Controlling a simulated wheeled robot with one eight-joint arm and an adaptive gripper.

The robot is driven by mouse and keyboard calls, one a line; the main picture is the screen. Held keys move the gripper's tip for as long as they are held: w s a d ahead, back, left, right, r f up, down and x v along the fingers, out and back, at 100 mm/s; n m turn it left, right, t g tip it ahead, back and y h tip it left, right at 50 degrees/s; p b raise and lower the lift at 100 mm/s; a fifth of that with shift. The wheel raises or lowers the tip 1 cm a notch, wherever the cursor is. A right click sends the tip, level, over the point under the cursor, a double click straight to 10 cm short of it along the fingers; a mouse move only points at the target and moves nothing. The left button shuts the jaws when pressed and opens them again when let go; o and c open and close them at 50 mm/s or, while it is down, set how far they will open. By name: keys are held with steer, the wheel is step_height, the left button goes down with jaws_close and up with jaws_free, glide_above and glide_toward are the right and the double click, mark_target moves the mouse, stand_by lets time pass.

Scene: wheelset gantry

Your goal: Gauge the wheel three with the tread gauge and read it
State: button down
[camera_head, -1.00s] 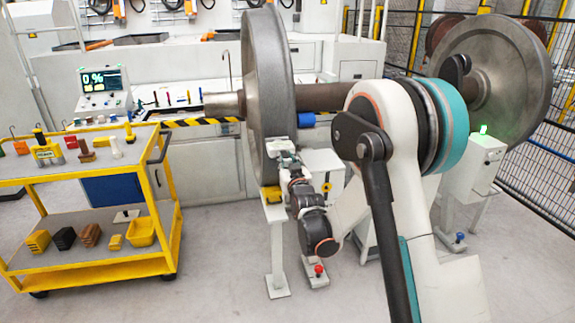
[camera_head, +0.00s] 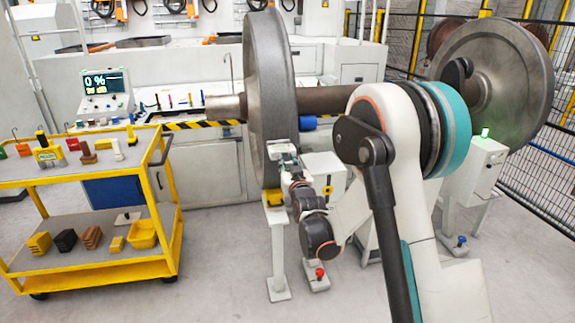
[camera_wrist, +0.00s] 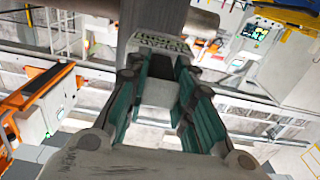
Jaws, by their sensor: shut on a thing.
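The near grey wheel (camera_head: 270,95) stands upright on the axle (camera_head: 330,100); a second wheel (camera_head: 495,80) is at the far right. No number shows, so I cannot tell which is wheel three. My gripper (camera_head: 285,160) is low against the near wheel's rim. In the wrist view my gripper (camera_wrist: 160,75) is shut on a pale grey block with a slotted plate, seemingly the tread gauge (camera_wrist: 157,92). The plate's end is up close to a dark round surface. I cannot tell whether it touches the tread. A display (camera_head: 103,82) reads "0 %".
A yellow cart (camera_head: 165,262) with small tools and blocks stands at left. A grey stand (camera_head: 276,250) rises under the near wheel. A white box with a green light (camera_head: 483,160) stands by the far wheel. A mesh fence (camera_head: 545,150) closes the right.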

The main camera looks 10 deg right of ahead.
mark_target(285, 157)
steer(key=shift+w, duration=2.25)
stand_by(0.4)
steer(key=shift+s, duration=0.1)
stand_by(0.8)
steer(key=shift+s, duration=4.45)
